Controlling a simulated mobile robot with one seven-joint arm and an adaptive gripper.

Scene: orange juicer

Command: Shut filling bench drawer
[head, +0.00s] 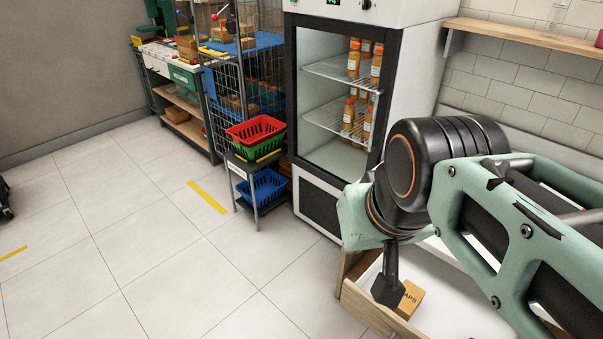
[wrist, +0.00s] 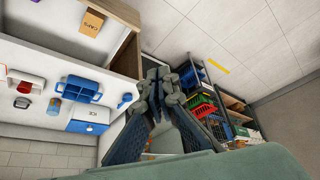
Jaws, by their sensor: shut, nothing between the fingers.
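The filling bench drawer (head: 367,308) stands open at the bottom of the head view, with pale wooden walls and a white inside. It also shows at the upper left of the wrist view (wrist: 117,12). A small cardboard box marked CAPS (head: 411,299) lies in it and shows in the wrist view (wrist: 92,23). My gripper (head: 388,291) points down by the drawer and partly covers the box in the head view. In the wrist view my gripper (wrist: 160,76) is shut and empty near the drawer's corner. I cannot tell whether it touches the drawer.
The white bench top (wrist: 40,75) holds a blue crate (wrist: 80,88) and small items. A glass-door fridge (head: 335,95) with orange bottles stands behind the drawer. A low stand holds red (head: 255,130) and blue baskets (head: 263,187).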

